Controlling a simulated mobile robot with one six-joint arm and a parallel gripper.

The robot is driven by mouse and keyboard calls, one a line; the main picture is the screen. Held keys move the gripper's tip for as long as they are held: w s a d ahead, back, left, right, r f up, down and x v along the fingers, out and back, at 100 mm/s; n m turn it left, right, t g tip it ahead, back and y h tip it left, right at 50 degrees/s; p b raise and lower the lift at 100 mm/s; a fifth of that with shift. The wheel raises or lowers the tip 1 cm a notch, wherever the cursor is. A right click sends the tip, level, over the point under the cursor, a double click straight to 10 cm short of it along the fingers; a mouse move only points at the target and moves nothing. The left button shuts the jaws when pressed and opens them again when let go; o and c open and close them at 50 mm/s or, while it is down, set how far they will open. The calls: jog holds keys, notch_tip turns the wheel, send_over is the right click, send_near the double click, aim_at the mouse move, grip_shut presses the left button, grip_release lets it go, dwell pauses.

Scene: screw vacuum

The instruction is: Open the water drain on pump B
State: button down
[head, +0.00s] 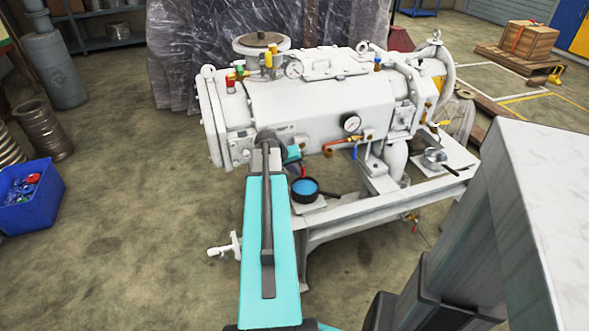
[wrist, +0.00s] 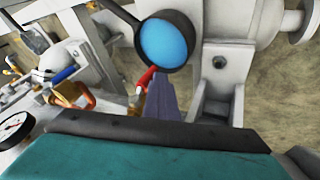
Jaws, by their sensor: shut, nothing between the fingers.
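The white pump (head: 320,100) stands on a grey frame; I can read no label on it. In the wrist view, a small valve with a red lever (wrist: 146,77) and brass body sits close to the left side of my gripper's fingers (wrist: 165,98). The fingers are shut and empty; I cannot tell if they touch the lever. The red lever also shows in the head view (head: 303,170), just below the teal end of my arm. A dark pan with blue liquid (wrist: 165,42) lies beyond the fingertips, and shows in the head view too (head: 305,188).
Another valve with a blue lever (wrist: 65,75) and copper pipe is at left in the wrist view, near a pressure gauge (wrist: 14,125). A grey bracket (wrist: 218,90) stands close right of the fingers. A second pan (head: 434,158) rests on the frame's right.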

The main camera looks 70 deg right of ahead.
jog(key=shift+s+r, duration=0.1)
jog(key=shift+r+p, duration=0.6)
jog(key=shift+r, duration=0.15)
dwell(0.3)
jog(key=w+a+r+p, duration=0.3)
jog(key=a+r+p, duration=0.1)
jog(key=a+r, duration=0.2)
jog(key=shift+w+r, duration=0.3)
jog(key=shift+r, duration=0.15)
dwell(0.6)
